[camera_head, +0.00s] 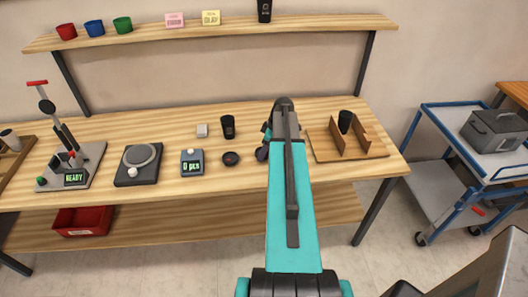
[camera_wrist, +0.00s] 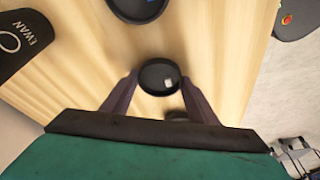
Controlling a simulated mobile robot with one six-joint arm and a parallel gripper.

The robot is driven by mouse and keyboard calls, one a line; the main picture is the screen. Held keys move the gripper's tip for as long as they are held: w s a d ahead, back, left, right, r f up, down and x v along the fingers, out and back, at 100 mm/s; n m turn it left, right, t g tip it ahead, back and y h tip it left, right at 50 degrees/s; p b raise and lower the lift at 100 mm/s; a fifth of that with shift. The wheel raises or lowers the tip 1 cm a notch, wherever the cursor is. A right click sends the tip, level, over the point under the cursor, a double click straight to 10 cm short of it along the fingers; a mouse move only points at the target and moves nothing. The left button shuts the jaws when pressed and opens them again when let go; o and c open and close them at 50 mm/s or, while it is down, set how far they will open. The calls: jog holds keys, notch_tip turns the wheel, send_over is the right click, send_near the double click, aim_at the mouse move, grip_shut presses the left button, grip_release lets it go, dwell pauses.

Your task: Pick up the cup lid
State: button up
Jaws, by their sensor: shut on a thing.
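The cup lid, a small round black disc with a raised rim and a small pale patch (camera_wrist: 159,76), sits between the two dark fingers of my gripper (camera_wrist: 158,88) in the wrist view. The fingers press on its two sides. In the head view my gripper (camera_head: 264,146) is at the middle of the bench, partly hidden by my arm. A dark shape at its tip may be the lid or a finger. Whether the lid touches the bench or is lifted I cannot tell.
A round black item (camera_head: 231,158) lies left of my gripper, with a black cup (camera_head: 228,126) behind it. A wooden fixture (camera_head: 372,153) holding a dark cup (camera_head: 345,122) stands to the right. A display device (camera_head: 192,162) is further left. A shelf (camera_head: 215,36) runs above.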

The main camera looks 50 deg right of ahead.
jog(key=shift+r+b, duration=0.8)
jog(key=shift+r, duration=0.5)
jog(key=s+b, duration=0.1)
jog(key=s, duration=0.4)
jog(key=s+d+r+b, duration=0.1)
jog(key=s+b, duration=0.1)
jog(key=s, duration=0.3)
jog(key=s+r+b, duration=0.1)
jog(key=s, duration=0.5)
jog(key=shift+d+r+b, duration=0.1)
jog(key=shift+d+b, duration=0.3)
jog(key=shift+w, duration=0.1)
jog(key=w+a+r+m, duration=0.1)
jog(key=w+a+r, duration=0.3)
jog(key=w+a, duration=0.6)
jog(key=w+a+r+m, duration=0.1)
jog(key=w+a+r, duration=0.4)
jog(key=w+a, duration=0.5)
jog(key=w+a+r+m, duration=0.1)
jog(key=w+a+r, duration=0.1)
jog(key=a, duration=0.7)
jog(key=w+a+r+m+h, duration=0.1)
jog(key=w+a+r, duration=0.2)
jog(key=a, duration=0.7)
jog(key=w+a+r+m, duration=0.1)
jog(key=a+r, duration=0.3)
jog(key=a, duration=0.5)
jog(key=shift+w+a+h, duration=0.3)
jog(key=shift+w, duration=0.55)
